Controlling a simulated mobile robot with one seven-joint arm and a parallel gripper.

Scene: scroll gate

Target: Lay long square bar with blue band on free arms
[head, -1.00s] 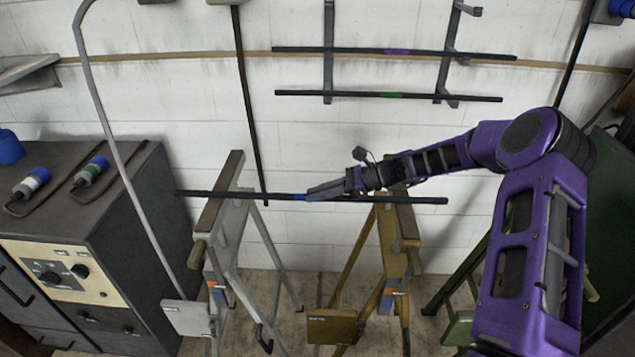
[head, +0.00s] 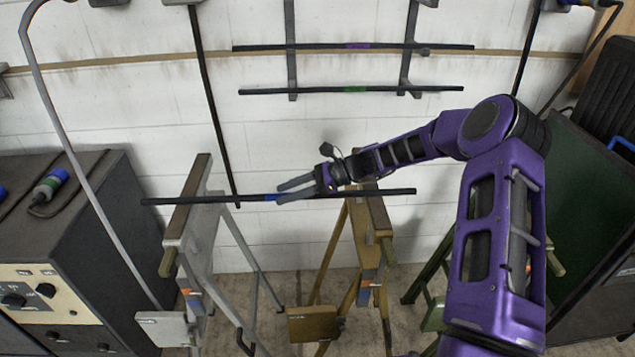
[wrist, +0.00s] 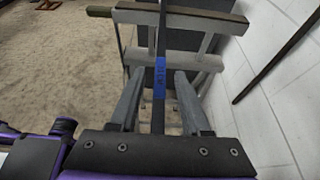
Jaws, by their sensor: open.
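The long dark square bar with a blue band (head: 235,198) lies level across a grey trestle (head: 189,208) and a yellow-brown trestle (head: 372,217). My gripper (head: 279,192) is open at the bar, close to the blue band. In the wrist view the bar (wrist: 158,112) runs between the two spread fingers (wrist: 159,82), with the band near the fingertips. A gap shows on both sides of the bar there. On the wall, two upright rails with arms hold a purple-banded bar (head: 300,47) and a green-banded bar (head: 290,91). An arm above them (head: 428,3) is empty.
A dark control cabinet (head: 60,255) stands at the left with a bent grey pipe (head: 75,165) before it. A dark vertical rod (head: 213,110) hangs on the wall behind the bar. A green trestle (head: 428,290) stands right, partly behind my arm.

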